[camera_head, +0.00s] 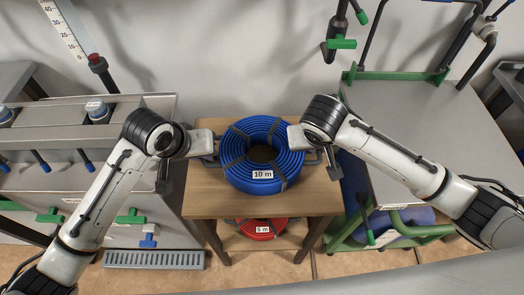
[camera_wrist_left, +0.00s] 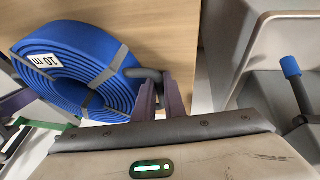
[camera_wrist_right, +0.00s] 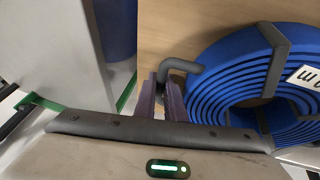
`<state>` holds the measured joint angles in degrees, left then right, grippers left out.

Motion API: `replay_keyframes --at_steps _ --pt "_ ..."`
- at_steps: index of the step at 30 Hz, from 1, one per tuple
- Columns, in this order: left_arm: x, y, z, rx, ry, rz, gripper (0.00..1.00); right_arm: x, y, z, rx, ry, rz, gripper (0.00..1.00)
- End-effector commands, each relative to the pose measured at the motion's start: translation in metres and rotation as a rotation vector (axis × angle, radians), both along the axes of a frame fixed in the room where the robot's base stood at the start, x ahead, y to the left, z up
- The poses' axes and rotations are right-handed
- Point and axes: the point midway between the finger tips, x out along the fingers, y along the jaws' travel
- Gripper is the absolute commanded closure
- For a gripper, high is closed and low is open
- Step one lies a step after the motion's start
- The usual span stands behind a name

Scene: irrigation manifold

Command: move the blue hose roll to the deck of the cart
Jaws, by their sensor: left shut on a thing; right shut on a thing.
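The blue hose roll (camera_head: 238,172), labelled "10 m" and bound with grey straps, is flat over the wooden stand's top; I cannot tell whether it touches the wood. A grey handle sticks out on each side. My left gripper (camera_head: 214,150) is shut on its left handle, also seen in the left wrist view (camera_wrist_left: 143,73). My right gripper (camera_head: 307,153) is shut on its right handle, which shows in the right wrist view (camera_wrist_right: 188,68). The cart is at the right, with a grey deck (camera_head: 405,110) and green frame; the deck's visible part is bare, partly behind my right arm.
The wooden stand (camera_head: 205,203) has a lower shelf with a red hose roll (camera_head: 262,229), labelled "5 m". A grey manifold bench (camera_head: 150,185) with green and blue valves stands left. A green-handled pipe (camera_head: 340,43) hangs behind. Blue items (camera_head: 405,218) sit low under the cart's deck.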

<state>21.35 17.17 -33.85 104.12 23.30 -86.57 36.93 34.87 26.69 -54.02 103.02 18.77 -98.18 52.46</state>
Motion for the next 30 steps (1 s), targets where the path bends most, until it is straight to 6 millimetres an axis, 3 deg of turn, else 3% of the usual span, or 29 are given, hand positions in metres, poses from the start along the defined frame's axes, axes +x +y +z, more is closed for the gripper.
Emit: replay_keyframes --at_steps 14,30 --pt "0.002 0.0 0.008 -0.001 -0.005 0.002 1.0 0.001 0.0 0.009 0.0 -0.005 -0.001 1.0" --pt "0.001 0.0 0.052 -0.001 -0.004 0.002 1.0 0.001 0.0 0.051 -0.001 -0.003 -0.001 1.0"
